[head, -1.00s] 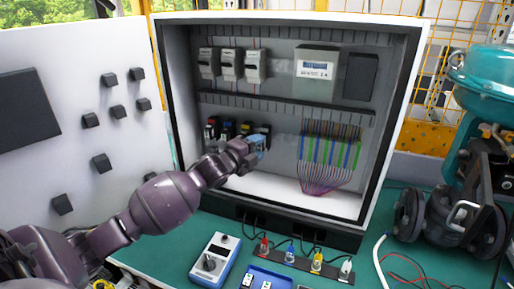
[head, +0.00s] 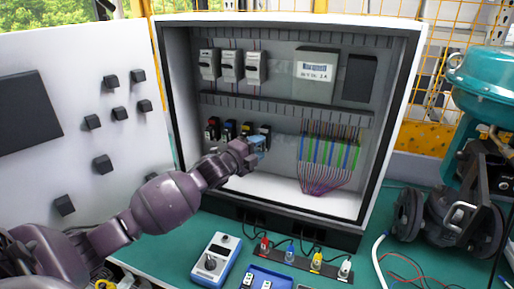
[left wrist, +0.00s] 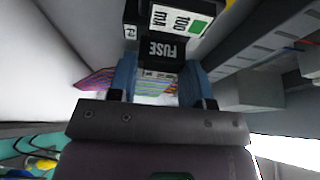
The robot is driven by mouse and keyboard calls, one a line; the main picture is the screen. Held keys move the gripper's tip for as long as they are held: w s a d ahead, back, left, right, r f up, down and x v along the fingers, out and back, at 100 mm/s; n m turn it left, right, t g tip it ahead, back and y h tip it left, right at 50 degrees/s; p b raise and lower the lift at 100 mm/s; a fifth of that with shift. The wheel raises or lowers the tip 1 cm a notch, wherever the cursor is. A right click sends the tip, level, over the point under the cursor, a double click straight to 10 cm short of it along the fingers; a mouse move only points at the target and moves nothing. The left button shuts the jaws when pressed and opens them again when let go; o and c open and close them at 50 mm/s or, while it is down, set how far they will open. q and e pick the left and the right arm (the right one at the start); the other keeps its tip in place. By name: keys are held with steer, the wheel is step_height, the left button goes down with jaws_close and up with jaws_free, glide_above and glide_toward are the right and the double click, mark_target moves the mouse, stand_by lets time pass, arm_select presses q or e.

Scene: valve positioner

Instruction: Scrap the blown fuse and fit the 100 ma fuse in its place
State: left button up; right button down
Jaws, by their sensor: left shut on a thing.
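My left gripper (head: 257,147) reaches into the open cabinet, just in front of the lower row of fuse holders. In the left wrist view its blue fingers (left wrist: 158,85) are shut on a black fuse piece (left wrist: 165,47) lettered FUSE, with a white label reading 100 mA and a green square. Whether this piece is seated in a holder or held free of it I cannot tell. The holders include one with red (head: 211,128), one with blue (head: 230,129) and one with yellow (head: 246,129). The blown fuse cannot be made out. My right gripper is not in view.
The cabinet (head: 408,100) stands open, its door (head: 80,50) to the left. Coloured wires (head: 328,160) hang right of the gripper. A blue tray (head: 250,270), a meter (head: 215,258) and coloured plugs (head: 290,250) lie in front. A valve (head: 455,220) stands at right.

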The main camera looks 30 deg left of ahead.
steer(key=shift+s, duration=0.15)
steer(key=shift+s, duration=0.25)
arm_select(q)
steer(key=shift+w, duration=0.3)
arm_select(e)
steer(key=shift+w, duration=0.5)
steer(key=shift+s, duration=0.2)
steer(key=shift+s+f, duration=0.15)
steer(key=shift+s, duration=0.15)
arm_select(q)
steer(key=shift+a, duration=0.1)
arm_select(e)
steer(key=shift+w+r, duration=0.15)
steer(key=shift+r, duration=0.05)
arm_select(q)
steer(key=shift+r, duration=0.1)
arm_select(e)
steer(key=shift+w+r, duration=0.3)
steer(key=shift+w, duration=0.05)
